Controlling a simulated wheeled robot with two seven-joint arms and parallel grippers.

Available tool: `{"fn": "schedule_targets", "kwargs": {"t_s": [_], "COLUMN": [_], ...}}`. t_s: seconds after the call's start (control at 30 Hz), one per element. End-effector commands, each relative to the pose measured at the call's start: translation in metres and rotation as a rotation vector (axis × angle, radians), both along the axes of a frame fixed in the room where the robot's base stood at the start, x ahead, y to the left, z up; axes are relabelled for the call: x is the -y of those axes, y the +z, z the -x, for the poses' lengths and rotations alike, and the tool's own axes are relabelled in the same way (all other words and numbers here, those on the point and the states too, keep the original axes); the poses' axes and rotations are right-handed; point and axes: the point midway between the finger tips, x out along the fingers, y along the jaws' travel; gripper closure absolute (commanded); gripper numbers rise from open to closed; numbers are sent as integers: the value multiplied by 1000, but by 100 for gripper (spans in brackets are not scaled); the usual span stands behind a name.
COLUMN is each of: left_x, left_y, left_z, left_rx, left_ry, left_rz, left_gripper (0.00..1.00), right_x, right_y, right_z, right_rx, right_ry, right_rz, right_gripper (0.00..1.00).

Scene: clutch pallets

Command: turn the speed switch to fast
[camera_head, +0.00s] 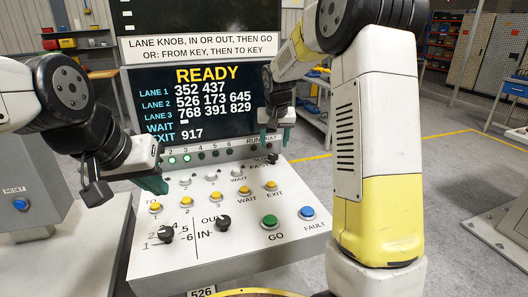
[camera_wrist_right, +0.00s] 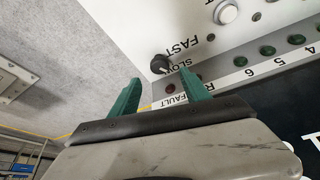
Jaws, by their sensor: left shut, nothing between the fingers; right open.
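The speed switch (camera_head: 272,158) is a small black knob at the upper right of the sloping white panel, by the SLOW and FAST labels. In the right wrist view the knob (camera_wrist_right: 159,63) stands just beyond the fingertips, roughly between their lines. A light mark on it seems to face the SLOW label. My right gripper (camera_head: 274,138) is open and empty, just above the knob in the head view; its green fingers (camera_wrist_right: 160,84) show apart in the wrist view. My left gripper (camera_head: 155,184) is shut and empty at the panel's left edge.
The panel also carries yellow buttons (camera_head: 216,197), a green GO button (camera_head: 270,222), a blue FAULT button (camera_head: 307,212) and two black knobs below. The READY screen (camera_head: 205,105) rises behind. A blue RESET button (camera_head: 20,204) is on a grey box at left.

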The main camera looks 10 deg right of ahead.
Motion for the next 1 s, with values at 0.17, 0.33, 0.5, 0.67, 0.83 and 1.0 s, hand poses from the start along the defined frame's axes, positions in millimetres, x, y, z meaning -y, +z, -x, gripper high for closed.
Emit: {"fn": "schedule_targets", "kwargs": {"t_s": [0.17, 0.33, 0.5, 0.67, 0.83, 1.0], "left_x": [0, 0, 0, 0, 0, 0], "left_y": [0, 0, 0, 0, 0, 0], "left_z": [0, 0, 0, 0, 0, 0], "left_rx": [0, 0, 0, 0, 0, 0], "left_ry": [0, 0, 0, 0, 0, 0], "left_rz": [0, 0, 0, 0, 0, 0], "left_gripper": [100, 100, 100, 100, 100, 100], "right_x": [1, 2, 2, 2, 2, 2], "right_y": [-30, -50, -58, -59, -59, -59], "right_z": [-11, -19, -23, -23, -23, -23], "right_rx": [-5, -3, -2, -1, -1, -1], "right_ry": [0, 0, 1, 1, 1, 1], "right_rz": [1, 0, -1, -1, -1, -1], "right_gripper": [45, 45, 45, 45, 63, 96]}}
